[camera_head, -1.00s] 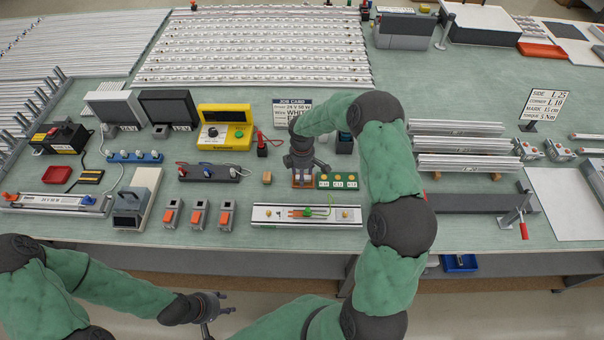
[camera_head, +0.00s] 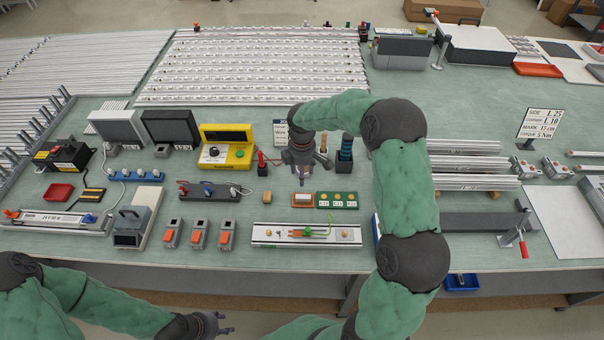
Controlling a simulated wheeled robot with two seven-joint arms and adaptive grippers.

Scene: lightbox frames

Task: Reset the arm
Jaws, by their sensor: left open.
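My right arm reaches up over the bench from the bottom edge. Its dark gripper (camera_head: 302,178) points down above the bench, just behind a small orange-brown tray with a pale piece in it (camera_head: 303,200). I cannot tell whether its fingers are apart, and nothing shows clearly between them. My left arm comes in low from the left. Its gripper (camera_head: 226,326) is in front of the bench's near edge, open and empty, partly cut by the bottom of the view.
A green board with yellow discs (camera_head: 338,200) and a metal rail fixture (camera_head: 306,234) lie near the right gripper. A yellow meter (camera_head: 226,147) and several orange-topped switches (camera_head: 198,234) stand to the left. Metal profiles (camera_head: 465,164) lie to the right. Green bench surface shows between them.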

